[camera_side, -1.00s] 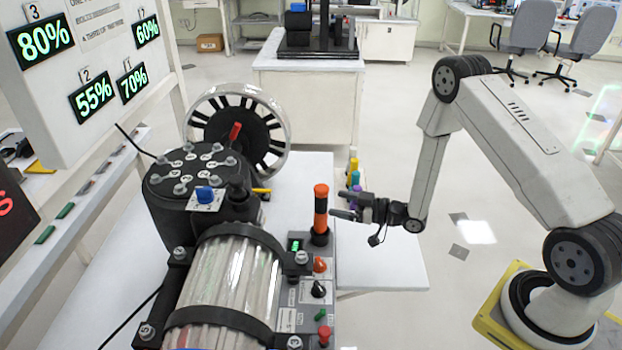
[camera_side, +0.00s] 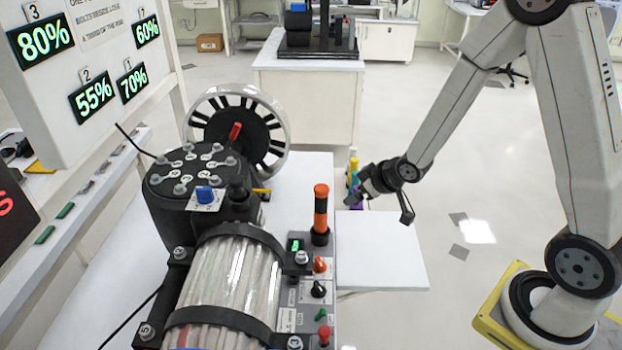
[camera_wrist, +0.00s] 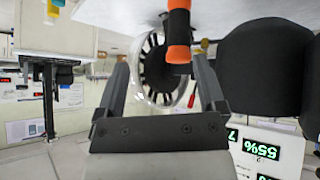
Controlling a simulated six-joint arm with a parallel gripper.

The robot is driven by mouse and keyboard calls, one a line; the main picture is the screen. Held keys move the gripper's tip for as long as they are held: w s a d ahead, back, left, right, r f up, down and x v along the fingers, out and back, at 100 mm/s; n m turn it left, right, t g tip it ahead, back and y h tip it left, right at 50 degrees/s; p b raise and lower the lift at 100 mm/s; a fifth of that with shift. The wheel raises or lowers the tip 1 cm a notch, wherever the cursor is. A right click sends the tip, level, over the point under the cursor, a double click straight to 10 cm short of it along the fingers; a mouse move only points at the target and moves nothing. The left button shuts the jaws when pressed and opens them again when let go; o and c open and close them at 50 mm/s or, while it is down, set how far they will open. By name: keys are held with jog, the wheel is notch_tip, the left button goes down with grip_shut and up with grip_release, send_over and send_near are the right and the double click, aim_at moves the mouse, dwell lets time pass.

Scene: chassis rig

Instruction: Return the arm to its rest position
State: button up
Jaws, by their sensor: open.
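My gripper (camera_side: 356,195) is in the air just right of the chassis rig, beside the colored pieces at the table's edge. In the wrist view its two fingers (camera_wrist: 163,90) stand wide apart with nothing between them. The orange and black tool (camera_side: 321,215) stands upright in its holder on the rig, left of my gripper and apart from it. It also shows upside down at the top of the wrist view (camera_wrist: 179,28). In the side view the fingertips are hard to make out against the colored pieces.
The rig has a black bolted cover (camera_side: 160,195), a spoked wheel (camera_side: 280,150) and a ribbed cylinder (camera_side: 235,285). A white side shelf (camera_side: 385,255) lies below my gripper. Colored pieces (camera_side: 353,165) stand near it. A board with percentages (camera_side: 85,130) is at left. The floor at right is open.

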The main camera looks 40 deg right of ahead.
jog(key=s+a+r+m+g, duration=0.1)
jog(key=s+a+r+g, duration=0.1)
jog(key=s, duration=0.4)
jog(key=s+a+r+m+g, duration=0.1)
jog(key=s+a+r+g, duration=0.2)
jog(key=s, duration=0.4)
jog(key=shift+s+r+g, duration=0.15)
jog(key=shift+g, duration=0.15)
dwell(0.5)
